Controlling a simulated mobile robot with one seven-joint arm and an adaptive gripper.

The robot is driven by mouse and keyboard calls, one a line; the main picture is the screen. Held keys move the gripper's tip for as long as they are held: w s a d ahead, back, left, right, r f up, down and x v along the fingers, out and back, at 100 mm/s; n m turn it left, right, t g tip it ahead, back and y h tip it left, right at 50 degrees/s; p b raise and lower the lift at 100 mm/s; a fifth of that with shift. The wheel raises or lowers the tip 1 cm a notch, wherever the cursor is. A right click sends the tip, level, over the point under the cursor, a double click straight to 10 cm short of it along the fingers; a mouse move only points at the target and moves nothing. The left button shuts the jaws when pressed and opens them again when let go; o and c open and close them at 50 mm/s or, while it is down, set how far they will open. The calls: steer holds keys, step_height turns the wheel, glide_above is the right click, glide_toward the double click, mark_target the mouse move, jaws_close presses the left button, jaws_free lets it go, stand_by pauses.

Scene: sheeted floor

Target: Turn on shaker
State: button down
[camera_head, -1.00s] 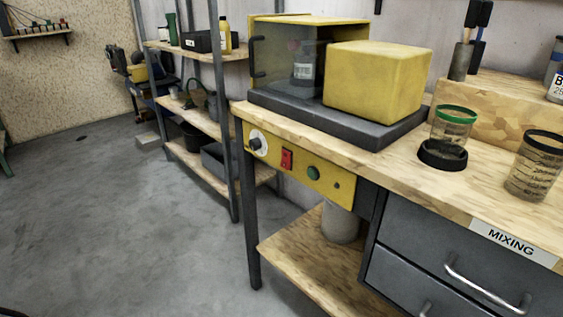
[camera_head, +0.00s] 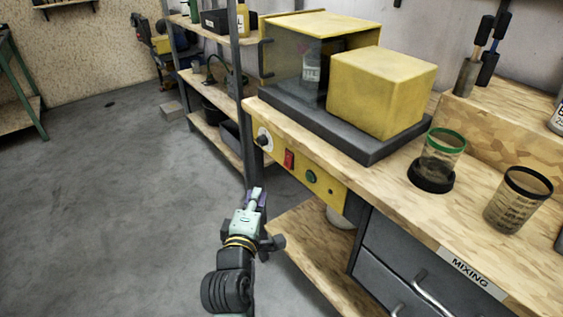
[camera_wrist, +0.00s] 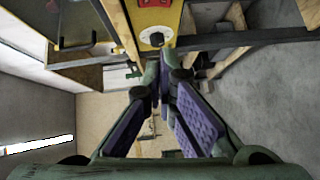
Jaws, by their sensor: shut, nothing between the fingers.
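The shaker (camera_head: 382,92) is a yellow machine with a clear-windowed housing on a dark base, standing on the wooden bench. A bottle (camera_head: 311,66) shows behind its window. Below the bench edge is a yellow control panel (camera_head: 328,192) with a dial (camera_head: 264,141), a red switch (camera_head: 289,159) and a green button (camera_head: 310,176). My gripper (camera_head: 256,196) is shut and empty, below and left of the panel in the head view. In the wrist view my gripper (camera_wrist: 165,60) has its fingertips close together, with the dial (camera_wrist: 157,39) just beyond them.
A jar with a green rim (camera_head: 441,150) and a jar with a black rim (camera_head: 518,200) stand on the bench at right. Drawers with metal handles (camera_head: 432,298) are below. A shelf unit (camera_head: 205,78) stands at left.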

steer(key=shift+d+f, duration=0.15)
steer(key=shift+d, duration=0.05)
steer(key=b, duration=0.4)
glide_toward(288, 160)
steer(key=w+a+f, duration=0.1)
steer(key=w+a, duration=0.2)
steer(key=w, duration=0.4)
steer(key=shift+w+d+f+p, duration=0.15)
steer(key=shift+d+f+p, duration=0.15)
steer(key=shift+d, duration=0.4)
